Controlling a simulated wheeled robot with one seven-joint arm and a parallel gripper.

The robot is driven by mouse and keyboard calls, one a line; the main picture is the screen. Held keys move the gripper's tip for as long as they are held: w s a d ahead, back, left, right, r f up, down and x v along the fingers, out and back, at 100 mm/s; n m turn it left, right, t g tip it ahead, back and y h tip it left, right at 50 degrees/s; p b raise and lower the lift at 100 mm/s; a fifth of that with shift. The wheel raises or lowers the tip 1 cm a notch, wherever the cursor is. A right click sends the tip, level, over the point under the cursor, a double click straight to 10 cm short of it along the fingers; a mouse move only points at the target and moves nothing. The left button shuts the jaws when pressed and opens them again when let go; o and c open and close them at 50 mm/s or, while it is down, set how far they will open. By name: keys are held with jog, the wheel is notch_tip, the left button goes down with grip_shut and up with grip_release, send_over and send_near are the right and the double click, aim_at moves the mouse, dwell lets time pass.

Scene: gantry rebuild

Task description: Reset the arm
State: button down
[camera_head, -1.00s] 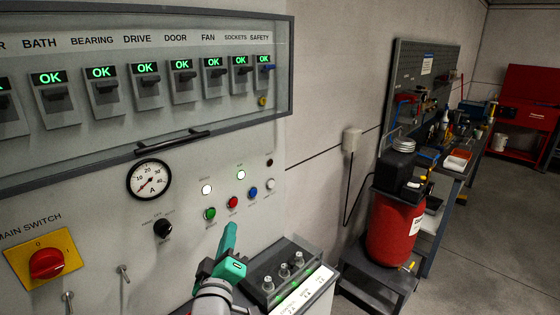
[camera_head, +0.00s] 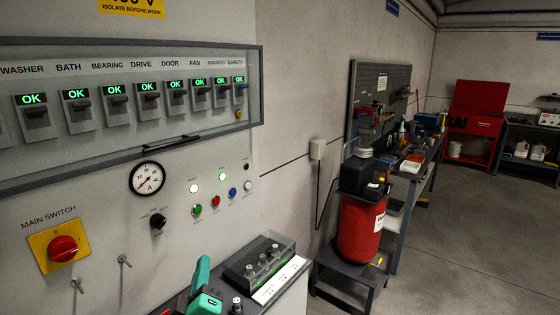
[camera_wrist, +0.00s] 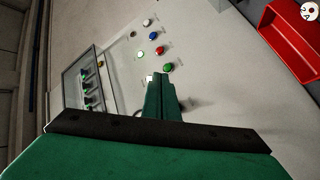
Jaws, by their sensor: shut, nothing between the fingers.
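My gripper (camera_head: 204,268) is green and shows at the bottom of the head view, in front of the control panel and left of a small fuse box. In the wrist view its two fingers (camera_wrist: 162,82) are together with nothing between them. They point toward the panel (camera_wrist: 125,55) with its coloured buttons and stand apart from the box on the bench. Most of my arm is out of view below.
The panel holds a red main switch (camera_head: 63,249), a gauge (camera_head: 147,177) and several breakers reading OK. A fuse box (camera_head: 262,258) sits on the bench. A red bin (camera_wrist: 291,42) shows in the wrist view. A red compressor (camera_head: 360,228) stands right; floor beyond is open.

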jog(key=s+d+f+m+g, duration=0.15)
jog(key=s+d+f, duration=0.35)
jog(key=s+f, duration=0.5)
jog(key=s+d+f+m, duration=0.2)
jog(key=s+d+f, duration=0.35)
jog(key=f, duration=0.85)
jog(key=s+d+f+m+g+h, duration=0.1)
jog(key=s+d+f+m, duration=0.1)
jog(key=s, duration=1.1)
jog(key=s+d+f+m+h, duration=0.1)
jog(key=s+d+m, duration=0.4)
jog(key=s, duration=0.9)
jog(key=shift+d+f+g, duration=0.35)
jog(key=shift+f, duration=0.3)
jog(key=shift+m, duration=0.25)
